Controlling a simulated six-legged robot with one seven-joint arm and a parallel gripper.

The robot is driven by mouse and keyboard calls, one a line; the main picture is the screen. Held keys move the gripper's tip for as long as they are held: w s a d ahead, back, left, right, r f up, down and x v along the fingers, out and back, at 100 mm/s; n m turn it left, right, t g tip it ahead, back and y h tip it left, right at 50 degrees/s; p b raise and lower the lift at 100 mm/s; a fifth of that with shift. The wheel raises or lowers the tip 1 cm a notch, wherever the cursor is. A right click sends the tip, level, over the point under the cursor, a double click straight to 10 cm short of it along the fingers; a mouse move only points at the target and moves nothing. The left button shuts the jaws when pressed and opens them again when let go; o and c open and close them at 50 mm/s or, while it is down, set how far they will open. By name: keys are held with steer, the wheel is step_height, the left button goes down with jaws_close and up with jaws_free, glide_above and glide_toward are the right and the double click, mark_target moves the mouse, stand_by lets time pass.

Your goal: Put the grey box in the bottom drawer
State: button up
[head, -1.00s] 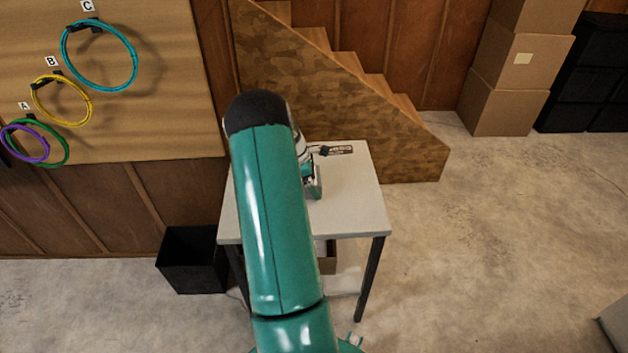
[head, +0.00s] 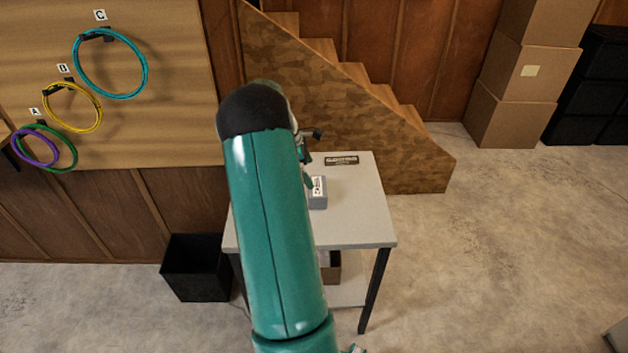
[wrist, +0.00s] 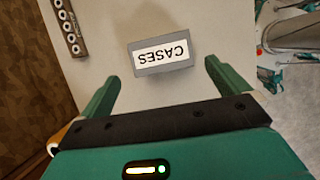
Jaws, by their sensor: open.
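The grey box (head: 318,201) sits on the small table (head: 360,222), just right of my arm in the head view. In the wrist view the grey box (wrist: 163,70) shows a white label reading "CASES", upside down in that picture. My gripper (wrist: 162,92) is open and empty, its two green fingers apart, with the box beyond and between their tips, not touching. In the head view my gripper (head: 308,160) is partly hidden by my arm. No drawer is visible in either view.
A dark strip with several round items (head: 342,160) lies at the table's back. A brown box (head: 332,268) is on the lower shelf. A black bin (head: 195,268) stands left of the table. Stairs (head: 340,110) rise behind.

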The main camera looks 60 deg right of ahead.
steer(key=shift+v, duration=0.9)
steer(key=w+a+r+m+t, duration=0.15)
steer(key=w+a+r, duration=0.3)
steer(key=a, duration=0.45)
steer(key=w+a+r+t, duration=0.25)
steer(key=a+r, duration=0.35)
steer(key=a, duration=0.3)
steer(key=w+a+r+m+t, duration=0.1)
steer(key=w+a+r, duration=0.4)
steer(key=a, duration=0.4)
steer(key=s+a+r+m+t, duration=0.1)
steer(key=s+a+r, duration=0.15)
steer(key=a, duration=0.55)
steer(key=s+a+r+t, duration=0.1)
steer(key=s+a+r, duration=0.15)
steer(key=a, duration=0.55)
steer(key=s+a+m+t+y, duration=0.2)
steer(key=s+a, duration=0.6)
steer(key=a, duration=0.4)
steer(key=shift+a+f+t, duration=0.3)
steer(key=shift+a, duration=0.1)
